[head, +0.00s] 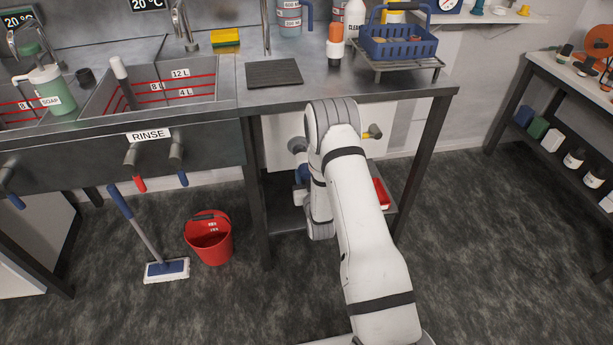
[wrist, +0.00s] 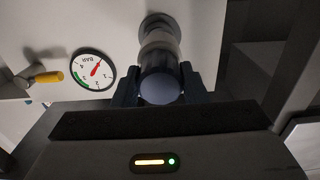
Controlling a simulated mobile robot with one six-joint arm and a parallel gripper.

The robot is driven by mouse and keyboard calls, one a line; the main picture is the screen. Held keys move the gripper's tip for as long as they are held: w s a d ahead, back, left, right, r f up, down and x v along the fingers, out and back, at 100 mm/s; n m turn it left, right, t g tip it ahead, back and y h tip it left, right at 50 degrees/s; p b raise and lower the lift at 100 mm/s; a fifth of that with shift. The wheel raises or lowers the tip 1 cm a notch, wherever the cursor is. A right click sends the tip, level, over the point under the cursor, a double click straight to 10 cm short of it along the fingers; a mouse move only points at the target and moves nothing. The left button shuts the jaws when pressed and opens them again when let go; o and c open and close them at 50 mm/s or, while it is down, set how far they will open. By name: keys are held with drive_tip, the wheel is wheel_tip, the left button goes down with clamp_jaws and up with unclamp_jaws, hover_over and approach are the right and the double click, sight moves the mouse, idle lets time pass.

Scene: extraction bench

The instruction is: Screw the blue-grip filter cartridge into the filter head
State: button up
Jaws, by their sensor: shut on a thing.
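In the wrist view my gripper (wrist: 158,90) is shut on the blue-grip filter cartridge (wrist: 160,86), whose rounded dark-blue end shows between the two dark fingers. Directly beyond the cartridge, in line with it, is the grey filter head (wrist: 157,28) on the white panel. The two look close together or touching; the join is hard to see, and I cannot tell how far the thread is engaged. In the head view my arm covers most of this spot under the bench, and the gripper and cartridge cannot be made out clearly.
A pressure gauge (wrist: 93,68) and a yellow-handled valve (wrist: 48,78) sit beside the filter head on the panel. Bench legs (head: 424,150) frame the space. A red bucket (head: 209,240) and a mop (head: 164,268) stand on the floor to the left.

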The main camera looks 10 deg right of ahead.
sight(301, 159)
drive_tip(key=shift+w+b, duration=1.15)
drive_tip(key=shift+w, duration=0.65)
drive_tip(key=shift+f+m+b, duration=0.15)
drive_tip(key=shift+m+b, duration=0.45)
drive_tip(key=m+b, duration=0.1)
drive_tip(key=m, duration=0.1)
drive_tip(key=shift+m+b, duration=0.3)
drive_tip(key=shift+b, duration=0.1)
drive_tip(key=m+b, duration=0.2)
drive_tip(key=m, duration=0.1)
drive_tip(key=shift+m, duration=0.3)
drive_tip(key=shift+m+b, duration=0.5)
drive_tip(key=shift+m, duration=0.4)
drive_tip(key=o, duration=1.2)
drive_tip(key=shift+r, duration=0.2)
